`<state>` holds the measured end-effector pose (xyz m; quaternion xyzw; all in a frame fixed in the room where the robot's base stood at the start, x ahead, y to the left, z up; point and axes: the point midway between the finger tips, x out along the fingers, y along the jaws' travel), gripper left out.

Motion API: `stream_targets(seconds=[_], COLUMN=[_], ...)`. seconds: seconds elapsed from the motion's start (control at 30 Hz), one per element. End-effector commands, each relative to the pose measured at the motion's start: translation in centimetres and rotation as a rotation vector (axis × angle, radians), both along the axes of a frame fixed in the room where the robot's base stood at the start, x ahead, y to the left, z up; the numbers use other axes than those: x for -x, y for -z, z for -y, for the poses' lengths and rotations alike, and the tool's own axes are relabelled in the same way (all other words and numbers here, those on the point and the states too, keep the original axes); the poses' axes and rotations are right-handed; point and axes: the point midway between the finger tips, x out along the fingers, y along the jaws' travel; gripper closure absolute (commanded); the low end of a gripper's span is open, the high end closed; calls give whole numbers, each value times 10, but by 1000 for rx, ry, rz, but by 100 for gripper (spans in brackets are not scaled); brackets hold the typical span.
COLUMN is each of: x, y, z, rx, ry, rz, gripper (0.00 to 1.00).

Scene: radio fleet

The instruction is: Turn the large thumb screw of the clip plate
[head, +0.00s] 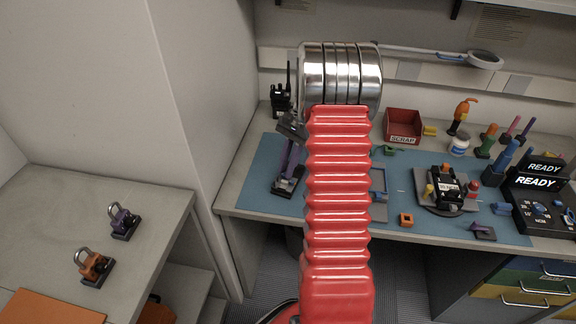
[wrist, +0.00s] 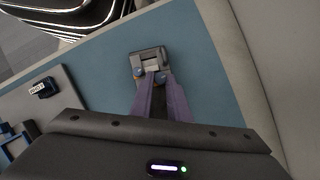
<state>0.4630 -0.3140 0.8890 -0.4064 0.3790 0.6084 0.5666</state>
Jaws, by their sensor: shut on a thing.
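My gripper (head: 289,160) reaches down over the left part of the blue mat, its two long purple fingers close together. In the wrist view the fingertips (wrist: 151,78) close on a small pale part at the near edge of a grey slotted block, which looks like the clip plate (wrist: 149,56). The pale part appears to be the large thumb screw (wrist: 152,69), mostly hidden between the tips. In the head view this spot is small and dark, and I cannot tell how far the screw is turned.
A black radio (head: 281,98) stands behind my gripper. To the right are the red scrap bin (head: 402,124), a black device (head: 447,180) on a turntable, and the READY box (head: 540,180). A side table (head: 150,215) at left holds purple and orange pieces.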

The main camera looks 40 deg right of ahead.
Motion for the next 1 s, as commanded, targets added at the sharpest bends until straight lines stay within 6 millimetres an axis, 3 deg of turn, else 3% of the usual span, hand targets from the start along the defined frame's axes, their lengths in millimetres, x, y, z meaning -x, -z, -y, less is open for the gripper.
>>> stream_targets(seconds=[0.37, 0.8, 1.0], x=[1, 5, 5], y=[-1, -1, 0], z=[0, 0, -1], rx=[-1, -1, -1], ry=[85, 371, 388], rz=[1, 1, 1], gripper=[100, 100, 100])
